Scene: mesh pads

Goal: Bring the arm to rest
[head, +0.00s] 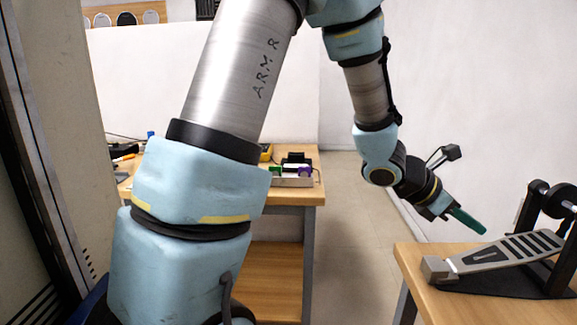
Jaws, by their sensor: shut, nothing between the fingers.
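My arm rises from the lower left of the head view, bends at the top and reaches down to the right. My gripper (470,221) is at its end, with green fingers pressed together and nothing between them. It hangs in the air near the far left edge of the right-hand wooden table (420,262), up and left of a metal foot pedal (505,250) on a dark base. The gripper appears apart from the pedal.
A second wooden table (312,190) stands behind my arm, with a tray (293,181) and tools on it, partly hidden. A grey floor aisle (350,240) lies between the tables. White walls stand behind, and a dark-edged frame (45,150) runs along the left.

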